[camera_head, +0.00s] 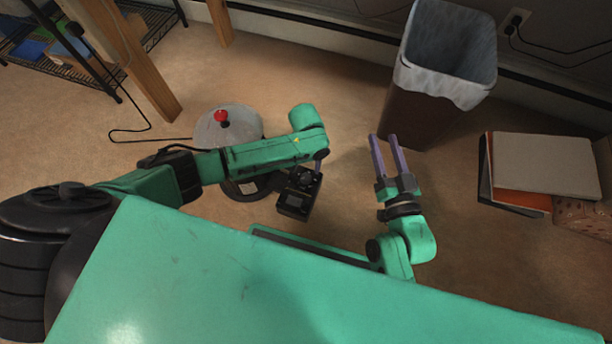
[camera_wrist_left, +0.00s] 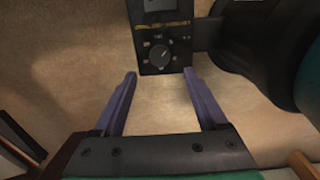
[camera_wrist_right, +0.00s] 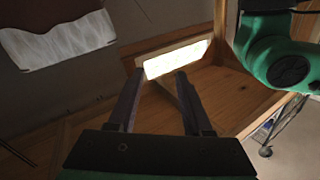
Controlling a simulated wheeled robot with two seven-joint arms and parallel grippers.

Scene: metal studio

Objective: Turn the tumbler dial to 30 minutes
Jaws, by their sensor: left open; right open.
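The tumbler dial (camera_wrist_left: 160,54) is a round dark knob with light marks around it, on a black control box (camera_wrist_left: 163,30). A grey display sits above the dial. The box shows in the head view (camera_head: 294,203), low near the floor, partly behind my left arm. My left gripper (camera_wrist_left: 159,74) is open and empty. Its fingertips frame the lower end of the box, with the dial between and just beyond them in the picture; contact is not visible. In the head view my arm mostly hides this gripper. My right gripper (camera_head: 384,137) is open and empty, well right of the box.
A round grey lid with a red knob (camera_head: 222,116) lies left of the box, with a black cord. A lined bin (camera_head: 425,95) stands beyond my right gripper. Folders (camera_head: 540,163) and a box are at right. Wooden legs (camera_head: 150,75) and a wire shelf are at upper left.

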